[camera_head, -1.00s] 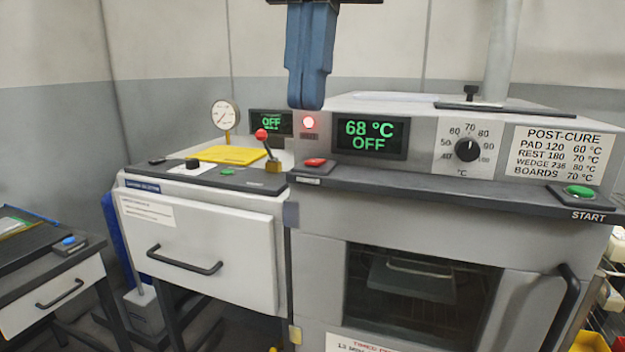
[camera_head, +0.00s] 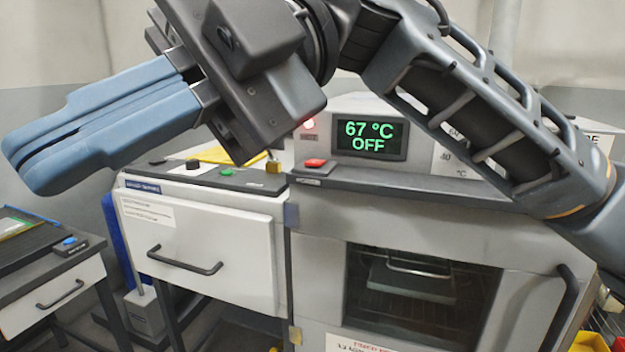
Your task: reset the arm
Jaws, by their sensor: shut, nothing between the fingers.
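My gripper (camera_head: 25,168) is at the upper left of the head view, in front of the machines, with its two blue fingers pointing left and slightly down. The fingers lie side by side, shut, with nothing between them. My arm (camera_head: 480,110) crosses the upper part of the view from the right edge. It hides the gauge, the lever, the left display and much of the oven's dial and label panel.
A low bench (camera_head: 60,290) is at far left.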

